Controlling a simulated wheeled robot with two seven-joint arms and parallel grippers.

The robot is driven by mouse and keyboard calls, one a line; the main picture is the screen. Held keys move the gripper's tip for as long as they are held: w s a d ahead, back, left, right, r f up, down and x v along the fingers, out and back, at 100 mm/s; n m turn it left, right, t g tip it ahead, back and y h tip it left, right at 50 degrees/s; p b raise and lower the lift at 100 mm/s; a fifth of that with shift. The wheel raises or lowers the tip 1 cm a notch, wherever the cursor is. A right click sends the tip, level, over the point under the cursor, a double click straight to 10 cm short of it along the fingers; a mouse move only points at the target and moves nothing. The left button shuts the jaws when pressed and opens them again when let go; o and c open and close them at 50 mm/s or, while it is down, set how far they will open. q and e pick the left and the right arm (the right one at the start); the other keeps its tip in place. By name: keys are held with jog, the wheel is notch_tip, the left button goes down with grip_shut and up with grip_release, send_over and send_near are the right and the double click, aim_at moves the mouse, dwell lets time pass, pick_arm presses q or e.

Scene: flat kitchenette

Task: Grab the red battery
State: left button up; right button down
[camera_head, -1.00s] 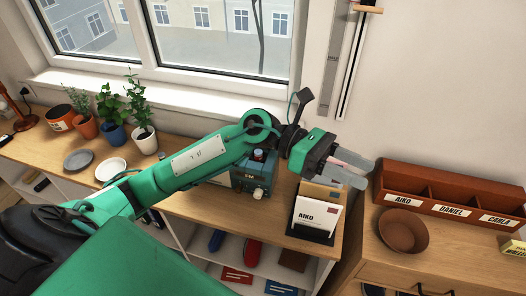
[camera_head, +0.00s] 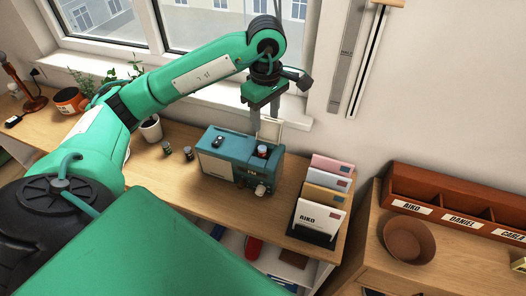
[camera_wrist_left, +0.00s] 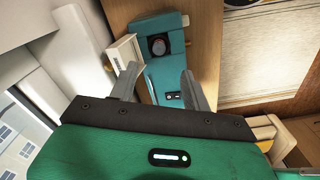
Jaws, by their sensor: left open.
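No clearly red battery can be made out. Two small dark cylinders, possibly batteries, stand on the counter: one at the left (camera_head: 166,147) and one at the right (camera_head: 188,153), left of the teal radio-like box (camera_head: 228,165). In the left wrist view the box (camera_wrist_left: 165,78) and a dark round spot (camera_wrist_left: 158,45) lie beyond the fingers. My left gripper (camera_head: 267,128) is open and empty, pointing down above the box's right back part. My right gripper is out of view.
A pale upright panel (camera_head: 269,129) stands at the box's back, close to my left fingers. A letter rack (camera_head: 318,232) stands right of the box. A brown bowl (camera_head: 409,240) and a labelled wooden organizer (camera_head: 450,200) are further right.

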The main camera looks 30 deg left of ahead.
pick_arm(q)
jog(key=p, duration=0.2)
send_over(262, 147)
jog(key=d, duration=0.1)
notch_tip(262, 147, down, 6)
jog(key=shift+s+d+f, duration=0.1)
jog(key=shift+a+f+p, duration=0.2)
jog(key=shift+f+p, duration=0.15)
jog(key=shift+f, duration=0.15)
jog(key=f, duration=0.1)
jog(key=f+p, duration=0.1)
jog(key=f, duration=0.1)
jog(key=shift+a+p, duration=0.3)
jog(key=shift+a, duration=0.05)
jog(key=shift+f, duration=0.55)
grip_shut()
